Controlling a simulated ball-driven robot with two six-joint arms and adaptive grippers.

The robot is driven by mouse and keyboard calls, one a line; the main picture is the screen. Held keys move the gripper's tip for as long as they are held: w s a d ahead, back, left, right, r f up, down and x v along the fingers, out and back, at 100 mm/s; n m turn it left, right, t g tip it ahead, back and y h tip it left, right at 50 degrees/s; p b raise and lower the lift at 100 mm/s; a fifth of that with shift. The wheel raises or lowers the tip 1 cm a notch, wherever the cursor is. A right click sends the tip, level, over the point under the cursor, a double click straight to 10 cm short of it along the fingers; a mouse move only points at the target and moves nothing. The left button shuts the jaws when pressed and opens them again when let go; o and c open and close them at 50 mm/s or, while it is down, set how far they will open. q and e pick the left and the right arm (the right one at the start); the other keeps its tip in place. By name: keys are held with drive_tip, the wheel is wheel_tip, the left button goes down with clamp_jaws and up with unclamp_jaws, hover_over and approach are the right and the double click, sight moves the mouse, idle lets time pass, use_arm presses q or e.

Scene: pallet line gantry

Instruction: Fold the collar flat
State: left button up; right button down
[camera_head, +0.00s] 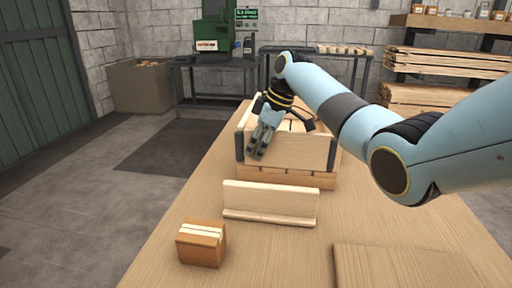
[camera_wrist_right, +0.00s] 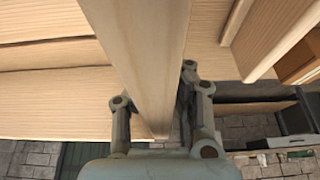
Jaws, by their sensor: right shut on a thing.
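The collar (camera_head: 298,151) is a pale wooden frame with dark hinge pieces at its corners. It stands on the table on top of a lower wooden layer (camera_head: 290,178), and its walls are upright. My right gripper (camera_head: 256,146) reaches down over the collar's left part. In the right wrist view a collar board (camera_wrist_right: 145,50) runs between the two fingers of my right gripper (camera_wrist_right: 158,115), which are shut on it. The gripper and forearm hide part of the collar's inside and its far side. My left gripper is not in view.
A stepped wooden rail (camera_head: 270,205) lies in front of the collar on the table (camera_head: 200,210). A small brown block with pale stripes (camera_head: 202,245) sits nearer, at left. A flat board (camera_head: 400,265) lies at near right. The table left of the rail is clear.

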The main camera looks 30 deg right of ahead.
drive_tip(key=shift+d, duration=0.1)
drive_tip(key=shift+w+d+m, duration=0.3)
drive_tip(key=shift+w, duration=0.15)
drive_tip(key=w+d+m, duration=0.1)
drive_tip(key=d+m, duration=0.1)
drive_tip(key=w+d+m+t+h, duration=0.1)
drive_tip(key=w+d, duration=0.1)
drive_tip(key=d, duration=0.1)
drive_tip(key=w+d+m+h, duration=0.1)
drive_tip(key=w+d+m, duration=0.1)
drive_tip(key=shift+w+d+m, duration=0.15)
drive_tip(key=shift+m, duration=0.15)
drive_tip(key=d+m, duration=0.2)
drive_tip(key=d, duration=0.1)
drive_tip(key=d+m+h, duration=0.1)
drive_tip(key=d+m, duration=0.1)
drive_tip(key=d, duration=0.2)
drive_tip(key=w+d+m+t+h+b, duration=0.1)
drive_tip(key=d+m, duration=0.1)
drive_tip(key=d, duration=0.1)
drive_tip(key=shift+d, duration=0.15)
drive_tip(key=shift+s+d+m+h, duration=0.15)
drive_tip(key=shift+d+m+h, duration=0.1)
drive_tip(key=shift+d+m, duration=0.3)
drive_tip(key=shift+s+d+m+h, duration=0.15)
drive_tip(key=shift+d+m+h, duration=0.1)
drive_tip(key=shift+d+m, duration=0.3)
drive_tip(key=shift+d, duration=0.1)
